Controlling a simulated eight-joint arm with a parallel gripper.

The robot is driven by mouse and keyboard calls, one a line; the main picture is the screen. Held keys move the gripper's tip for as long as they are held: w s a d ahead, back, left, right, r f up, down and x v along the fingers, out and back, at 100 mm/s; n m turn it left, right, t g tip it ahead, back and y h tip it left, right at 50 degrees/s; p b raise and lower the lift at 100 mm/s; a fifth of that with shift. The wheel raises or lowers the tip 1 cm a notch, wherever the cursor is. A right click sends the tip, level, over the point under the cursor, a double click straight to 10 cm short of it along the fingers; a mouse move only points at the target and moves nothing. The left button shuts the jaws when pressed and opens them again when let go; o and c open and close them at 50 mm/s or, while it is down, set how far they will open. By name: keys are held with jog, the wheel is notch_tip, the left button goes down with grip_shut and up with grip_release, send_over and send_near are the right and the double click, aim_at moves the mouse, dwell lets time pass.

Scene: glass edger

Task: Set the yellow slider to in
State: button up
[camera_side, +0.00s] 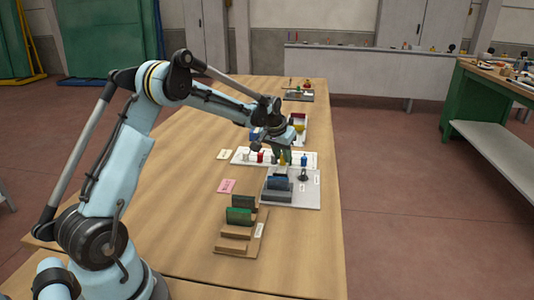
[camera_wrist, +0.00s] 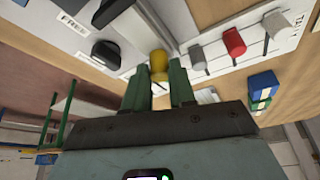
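The yellow slider (camera_wrist: 158,64) is a small yellow knob beside a long slot in a light grey panel in the wrist view. In the side view the yellow slider (camera_side: 283,164) shows just under my gripper (camera_side: 284,155).
A white strip (camera_wrist: 287,42) with grey and red knobs lies right of the slider. A dark handle (camera_wrist: 106,54) and a FREE label (camera_wrist: 72,22) are to its left. A wooden rack (camera_side: 226,243) with green and dark plates stands nearer on the table.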

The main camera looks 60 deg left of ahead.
aim_at(283, 169)
grip_shut()
jog(key=shift+s+d, duration=1.4)
jog(key=shift+d, duration=0.05)
jog(key=shift+o, duration=2.4)
grip_release()
jog(key=v, duration=1.2)
